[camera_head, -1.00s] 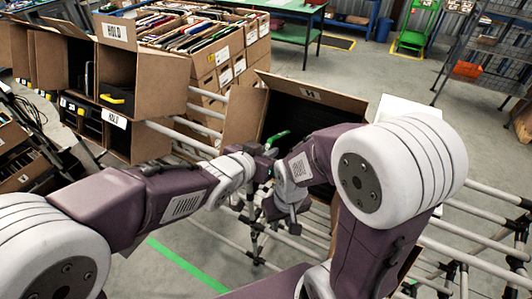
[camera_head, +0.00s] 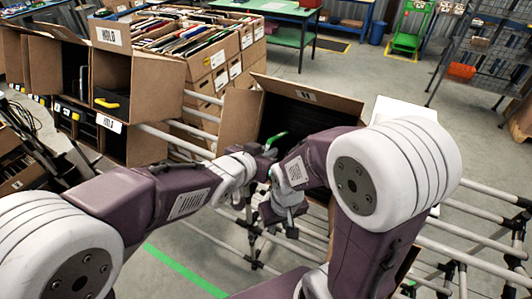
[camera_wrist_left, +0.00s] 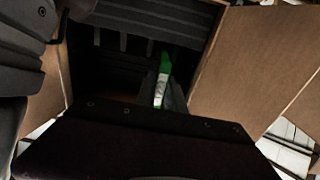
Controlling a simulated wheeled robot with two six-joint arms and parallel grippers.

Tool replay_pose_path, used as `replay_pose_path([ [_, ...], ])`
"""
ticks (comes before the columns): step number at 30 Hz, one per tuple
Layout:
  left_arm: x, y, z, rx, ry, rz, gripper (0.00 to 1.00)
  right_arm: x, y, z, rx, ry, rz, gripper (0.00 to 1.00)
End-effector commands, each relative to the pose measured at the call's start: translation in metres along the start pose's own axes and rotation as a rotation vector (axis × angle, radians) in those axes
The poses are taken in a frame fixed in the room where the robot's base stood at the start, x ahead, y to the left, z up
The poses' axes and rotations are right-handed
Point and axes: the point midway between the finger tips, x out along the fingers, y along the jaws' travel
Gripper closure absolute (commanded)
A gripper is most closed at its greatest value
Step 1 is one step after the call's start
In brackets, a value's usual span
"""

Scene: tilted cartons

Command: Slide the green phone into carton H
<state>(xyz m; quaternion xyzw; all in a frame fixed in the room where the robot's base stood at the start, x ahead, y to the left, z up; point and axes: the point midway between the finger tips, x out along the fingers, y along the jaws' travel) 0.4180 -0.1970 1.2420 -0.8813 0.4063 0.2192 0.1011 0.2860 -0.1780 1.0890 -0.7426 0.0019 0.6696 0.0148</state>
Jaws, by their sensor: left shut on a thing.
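The green phone (camera_head: 277,138) is held in my left gripper (camera_head: 266,153), in front of the opening of carton H (camera_head: 314,98). Carton H is a tilted brown carton with a dark inside and an H on its top flap. In the left wrist view the phone (camera_wrist_left: 163,75) is green with a pale lower part, upright between two dark fingertips (camera_wrist_left: 164,98). Its far end shows against the dark inside; I cannot tell how deep it reaches. My right gripper (camera_head: 284,214) hangs empty-looking below, in front of the carton; its finger gap is unclear.
Cartons marked HOLD (camera_head: 110,36) stand at the left. File boxes (camera_head: 205,65) full of folders stand behind. A rack of pale tubes (camera_head: 470,208) runs under and right of carton H. In the left wrist view a brown flap (camera_wrist_left: 255,60) flanks the opening on the right.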

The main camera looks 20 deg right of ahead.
Motion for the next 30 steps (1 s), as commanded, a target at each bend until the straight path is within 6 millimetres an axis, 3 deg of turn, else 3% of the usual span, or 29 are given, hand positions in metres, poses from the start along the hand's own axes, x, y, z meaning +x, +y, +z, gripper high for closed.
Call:
replay_pose_path([
  [12, 0.018, 0.0, 0.0, 0.0, 0.001, 0.0, 1.0, 0.005, 0.0, 0.001, 0.0, 0.0, 0.0, 0.73],
  [30, 0.025, 0.0, 0.001, 0.0, 0.001, 0.0, 1.0, 0.006, 0.0, 0.001, 0.0, 0.0, 0.0, 0.73],
])
